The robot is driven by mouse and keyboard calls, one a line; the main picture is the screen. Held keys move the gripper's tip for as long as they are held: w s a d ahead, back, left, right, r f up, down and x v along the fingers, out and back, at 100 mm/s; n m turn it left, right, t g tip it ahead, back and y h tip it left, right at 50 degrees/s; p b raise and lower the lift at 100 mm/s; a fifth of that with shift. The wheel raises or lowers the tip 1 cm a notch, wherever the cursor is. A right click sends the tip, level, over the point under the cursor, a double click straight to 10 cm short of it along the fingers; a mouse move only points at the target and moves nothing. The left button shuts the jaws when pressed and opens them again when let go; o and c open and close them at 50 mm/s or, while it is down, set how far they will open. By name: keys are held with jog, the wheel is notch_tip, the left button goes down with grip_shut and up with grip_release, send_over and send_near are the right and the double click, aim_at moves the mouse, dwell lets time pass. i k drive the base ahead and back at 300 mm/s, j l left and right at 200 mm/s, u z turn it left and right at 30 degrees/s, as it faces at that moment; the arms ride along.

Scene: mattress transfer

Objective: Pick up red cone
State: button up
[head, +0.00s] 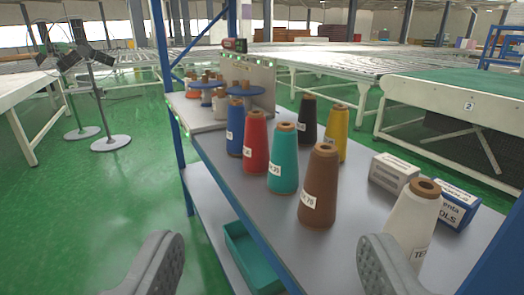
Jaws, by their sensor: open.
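The red cone (256,143) is a thread cone with a white label and a brown top. It stands upright on the grey shelf top (262,215), between the blue cone (235,127) and the teal cone (283,160). My gripper (270,262) is open and empty, its two grey fingers at the bottom of the view. The fingers are nearer to the camera than the red cone, with the cone ahead of the gap between them. The lower part of the red cone shows, with its right edge close to the teal cone.
A brown cone (319,190) and a white cone (411,225) stand nearer. Black (307,120) and yellow (336,131) cones stand behind. Two boxes, white (393,172) and blue (455,207), lie at right. A blue post (168,90) rises at the left, with a teal bin (247,258) below.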

aim_at(257, 156)
jog(key=i+j+z, duration=0.2)
jog(key=j, duration=0.2)
jog(key=i+j+z, duration=0.2)
jog(key=j, duration=0.2)
jog(key=i+j+z, duration=0.2)
jog(key=j, duration=0.2)
jog(key=j+z, duration=0.2)
jog(key=j, duration=0.25)
